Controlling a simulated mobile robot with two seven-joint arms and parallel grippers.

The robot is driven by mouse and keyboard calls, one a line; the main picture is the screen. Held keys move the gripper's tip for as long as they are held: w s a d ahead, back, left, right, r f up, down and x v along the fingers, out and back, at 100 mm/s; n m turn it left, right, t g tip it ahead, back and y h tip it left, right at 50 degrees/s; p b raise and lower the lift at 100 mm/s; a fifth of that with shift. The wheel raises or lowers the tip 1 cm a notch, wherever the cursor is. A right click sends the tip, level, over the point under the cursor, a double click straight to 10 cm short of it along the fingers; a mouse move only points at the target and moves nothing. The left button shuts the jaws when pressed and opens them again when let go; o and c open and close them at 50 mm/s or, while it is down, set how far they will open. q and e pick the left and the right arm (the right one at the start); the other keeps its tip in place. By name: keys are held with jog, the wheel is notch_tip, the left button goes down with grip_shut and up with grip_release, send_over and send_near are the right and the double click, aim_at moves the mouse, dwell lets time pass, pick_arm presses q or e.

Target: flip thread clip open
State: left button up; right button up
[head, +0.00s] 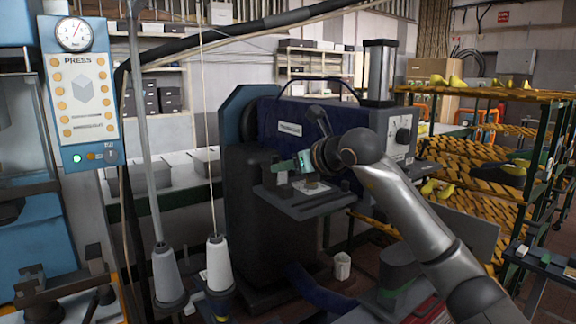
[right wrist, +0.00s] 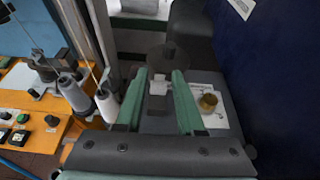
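My right gripper (head: 290,167) reaches in from the right, over the small work plate of the dark blue machine (head: 320,130). In the right wrist view its two green fingers (right wrist: 162,76) are spread apart. A small white piece (right wrist: 158,86), possibly the thread clip, shows between the fingertips; contact with them cannot be told. A dark round disc (right wrist: 168,56) is just beyond the tips. A brass knob (right wrist: 208,102) stands on a light plate to the right of the fingers. The clip cannot be made out in the head view. My left gripper is not in view.
Thread cones, one white (head: 219,264) and one grey (head: 167,275), hang or stand left of the machine, with threads and a pole above. A press control panel (head: 83,90) is at left. A rack (head: 480,150) with yellow lasts stands at right.

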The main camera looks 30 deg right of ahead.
jog(key=shift+o, duration=0.5)
jog(key=shift+s+r, duration=0.1)
jog(key=shift+s, duration=0.2)
jog(key=b+v, duration=0.3)
jog(key=v, duration=0.9)
